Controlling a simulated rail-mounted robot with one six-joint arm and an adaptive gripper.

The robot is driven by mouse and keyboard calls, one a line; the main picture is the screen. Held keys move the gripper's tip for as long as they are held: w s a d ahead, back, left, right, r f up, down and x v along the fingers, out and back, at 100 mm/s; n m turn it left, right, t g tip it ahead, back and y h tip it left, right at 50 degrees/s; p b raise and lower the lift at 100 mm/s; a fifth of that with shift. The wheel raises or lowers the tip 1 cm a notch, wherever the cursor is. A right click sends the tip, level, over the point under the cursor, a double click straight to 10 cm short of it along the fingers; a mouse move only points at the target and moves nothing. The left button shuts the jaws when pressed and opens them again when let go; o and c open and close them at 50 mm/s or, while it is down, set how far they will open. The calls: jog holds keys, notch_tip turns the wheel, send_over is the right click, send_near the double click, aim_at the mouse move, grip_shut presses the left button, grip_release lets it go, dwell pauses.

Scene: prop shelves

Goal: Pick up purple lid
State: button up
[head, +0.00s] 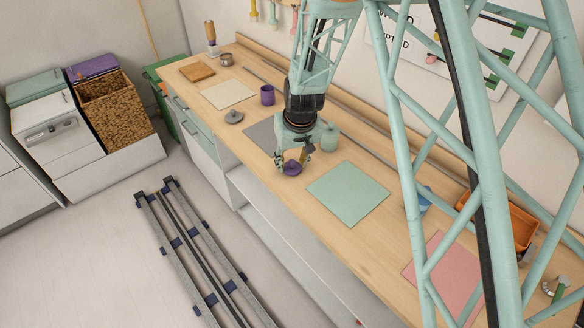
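The purple lid (291,169) is small and round, at the front edge of the grey mat on the wooden counter. My gripper (293,160) points down right over the lid. Its fingers stand apart, one toward each side of the lid. At this size I cannot tell whether they touch it or whether the lid is resting on the counter or just clear of it. A purple mug (267,95) stands farther back on the counter, to the left.
A green jar (329,137) stands close to my gripper's right. A green mat (348,194) lies bare to the right, and a pink mat (447,272) farther on. A grey lid (234,116) lies to the left. An orange bin (523,226) and blue item (424,200) sit at right.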

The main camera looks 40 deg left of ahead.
aim_at(292, 161)
jog(key=shift+r, duration=0.15)
jog(key=shift+c, duration=0.3)
jog(key=shift+r, duration=1.6)
jog(key=s+d, duration=0.3)
jog(key=s+d+r, duration=0.1)
jog(key=s+d, duration=0.7)
jog(key=shift+s+d+r, duration=0.1)
jog(key=shift+s+r, duration=0.1)
jog(key=shift+r, duration=0.05)
